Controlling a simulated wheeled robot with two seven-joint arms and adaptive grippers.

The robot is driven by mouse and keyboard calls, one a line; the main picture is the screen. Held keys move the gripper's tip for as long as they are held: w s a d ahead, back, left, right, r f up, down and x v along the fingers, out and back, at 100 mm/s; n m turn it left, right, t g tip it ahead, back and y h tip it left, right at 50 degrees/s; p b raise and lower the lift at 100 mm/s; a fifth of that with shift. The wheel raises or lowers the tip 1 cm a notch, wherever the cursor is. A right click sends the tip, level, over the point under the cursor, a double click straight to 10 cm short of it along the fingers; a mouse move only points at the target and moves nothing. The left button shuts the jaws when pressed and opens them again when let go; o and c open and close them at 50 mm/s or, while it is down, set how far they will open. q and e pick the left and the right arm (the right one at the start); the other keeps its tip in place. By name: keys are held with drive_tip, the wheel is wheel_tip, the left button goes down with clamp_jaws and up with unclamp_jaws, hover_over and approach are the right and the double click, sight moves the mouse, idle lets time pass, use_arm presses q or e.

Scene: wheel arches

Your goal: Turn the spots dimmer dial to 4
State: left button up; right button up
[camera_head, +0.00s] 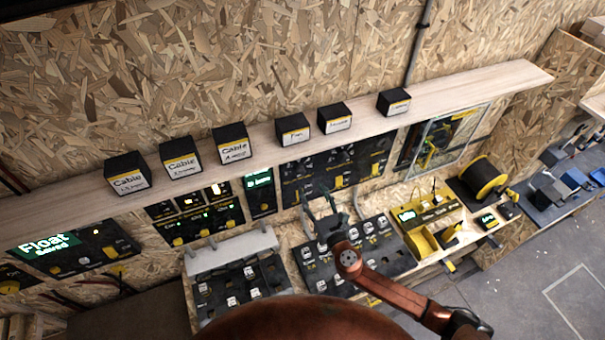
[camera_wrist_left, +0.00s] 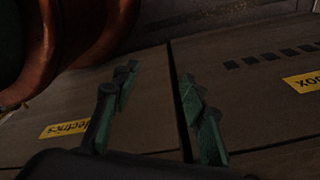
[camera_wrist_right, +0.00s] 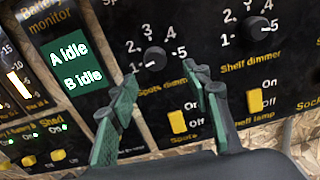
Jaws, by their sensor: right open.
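The spots dimmer dial (camera_wrist_right: 155,58) is a small black knob on a black panel in the right wrist view, with numbers 1 to 5 around it and "Spots dimmer" below. I cannot tell which number it points to. My right gripper (camera_wrist_right: 163,85) is open and empty, its green-padded fingers apart just below the dial and partly over its label. In the head view the right gripper (camera_head: 318,212) is in front of the lower part of the wall panel (camera_head: 335,170). My left gripper (camera_wrist_left: 157,85) is open and empty above brown box-like surfaces in the left wrist view.
The shelf dimmer dial (camera_wrist_right: 257,28) is right of the spots dial. The yellow spots switch (camera_wrist_right: 177,121) and shelf lamp switch (camera_wrist_right: 254,100) sit below. A battery monitor (camera_wrist_right: 78,65) reads "A idle, B idle". A wooden shelf (camera_head: 280,132) with black boxes runs above the panels.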

sight(301, 175)
drive_tip(key=shift+n, duration=0.4)
drive_tip(key=x, duration=0.8)
drive_tip(key=shift+s+a+p, duration=0.2)
drive_tip(key=shift+a+p, duration=0.15)
drive_tip(key=shift+p, duration=0.05)
drive_tip(key=shift+c, duration=0.5)
drive_tip(key=c, duration=1.1)
drive_tip(key=shift+o, duration=0.2)
